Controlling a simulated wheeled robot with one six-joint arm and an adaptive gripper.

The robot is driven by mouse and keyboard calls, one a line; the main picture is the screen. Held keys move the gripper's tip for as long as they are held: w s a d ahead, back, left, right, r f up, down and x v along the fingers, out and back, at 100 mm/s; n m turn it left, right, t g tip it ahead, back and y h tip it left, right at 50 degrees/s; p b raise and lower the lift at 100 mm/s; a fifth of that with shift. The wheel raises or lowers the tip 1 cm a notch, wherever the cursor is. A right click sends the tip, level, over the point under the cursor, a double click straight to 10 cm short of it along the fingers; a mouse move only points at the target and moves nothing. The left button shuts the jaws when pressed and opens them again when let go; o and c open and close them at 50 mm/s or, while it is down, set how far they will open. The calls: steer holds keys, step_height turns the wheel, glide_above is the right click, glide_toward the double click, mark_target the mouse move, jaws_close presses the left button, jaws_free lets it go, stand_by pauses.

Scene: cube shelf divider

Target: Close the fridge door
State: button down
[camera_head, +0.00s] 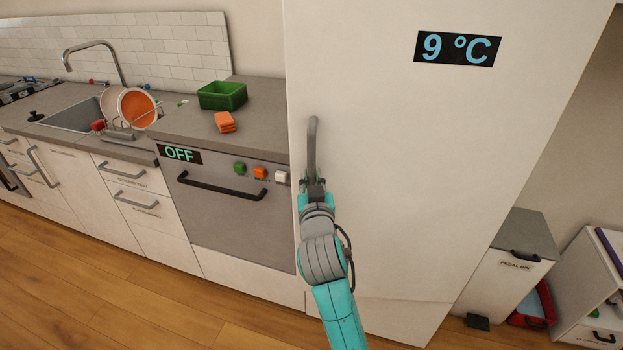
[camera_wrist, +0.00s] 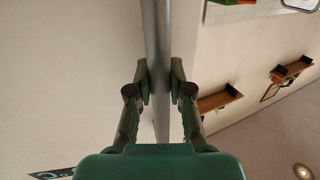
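The fridge door (camera_head: 400,170) is a tall white panel with a black "9 °C" display (camera_head: 457,48) near its top. A grey upright handle (camera_head: 312,145) runs along its left edge. No gap behind the door shows in the head view, and I cannot tell how far it stands from its frame. My gripper (camera_head: 314,184) is at the lower part of the handle. In the wrist view, the two fingers of my gripper (camera_wrist: 160,82) close around the handle (camera_wrist: 156,30) from both sides, with the door face (camera_wrist: 65,80) to the left.
A counter (camera_head: 190,120) with a dishwasher (camera_head: 225,200) marked "OFF" stands left of the fridge. A pedal bin (camera_head: 505,270) stands right. Wooden floor (camera_head: 110,285) is clear at front left.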

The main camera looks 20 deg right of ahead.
steer(key=shift+w, duration=0.1)
steer(key=w+d+m+g+h, duration=0.1)
steer(key=w+d+m+h, duration=0.1)
steer(key=w, duration=0.7)
steer(key=shift+d+f+h, duration=0.15)
steer(key=shift+d+h, duration=0.55)
steer(key=shift+d, duration=0.5)
steer(key=c, duration=1.1)
jaws_free()
steer(key=shift+o, duration=0.2)
steer(key=shift+a, duration=0.1)
steer(key=v, duration=1.1)
steer(key=shift+s+a, duration=0.15)
steer(key=shift+s, duration=0.25)
